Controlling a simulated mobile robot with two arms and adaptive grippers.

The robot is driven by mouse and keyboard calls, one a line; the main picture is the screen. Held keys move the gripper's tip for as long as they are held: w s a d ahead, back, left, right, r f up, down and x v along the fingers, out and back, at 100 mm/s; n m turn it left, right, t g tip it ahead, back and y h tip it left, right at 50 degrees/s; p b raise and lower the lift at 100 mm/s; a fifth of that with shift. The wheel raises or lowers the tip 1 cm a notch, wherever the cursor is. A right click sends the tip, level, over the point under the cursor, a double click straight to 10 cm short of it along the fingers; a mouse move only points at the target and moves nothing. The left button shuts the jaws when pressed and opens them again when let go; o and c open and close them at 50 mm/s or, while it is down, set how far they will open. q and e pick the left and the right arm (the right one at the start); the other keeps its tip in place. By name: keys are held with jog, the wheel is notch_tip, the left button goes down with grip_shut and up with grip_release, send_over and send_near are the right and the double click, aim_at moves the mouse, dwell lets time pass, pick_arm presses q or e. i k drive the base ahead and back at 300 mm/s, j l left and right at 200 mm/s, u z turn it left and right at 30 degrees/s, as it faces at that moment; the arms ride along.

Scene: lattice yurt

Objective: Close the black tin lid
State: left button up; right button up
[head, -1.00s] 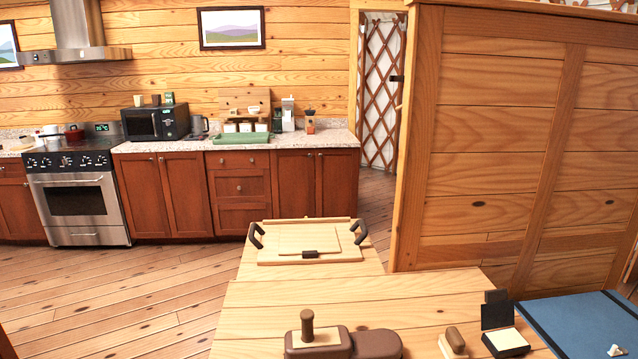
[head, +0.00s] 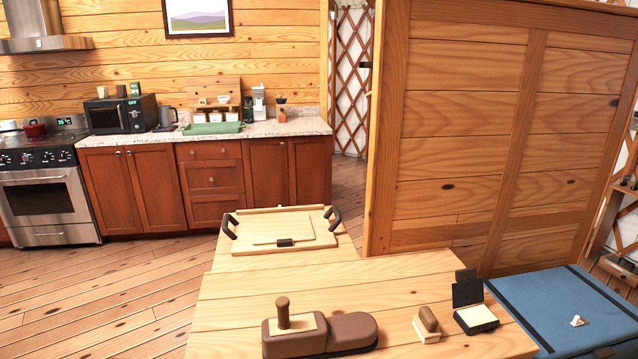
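A small black tin (head: 477,325) sits near the right edge of the wooden table, with a pale pad inside. Its black lid (head: 467,292) stands raised at the back of the tin, so the tin is open. Neither of my grippers shows in the head view.
On the wooden table (head: 235,296), a wood-handled stamp (head: 427,322) stands just left of the tin, and a brown block with an upright knob (head: 320,335) is further left. A tray with black handles (head: 265,242) lies behind. A blue surface (head: 560,305) adjoins at right.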

aim_at(469, 290)
jog(key=l+u, duration=1)
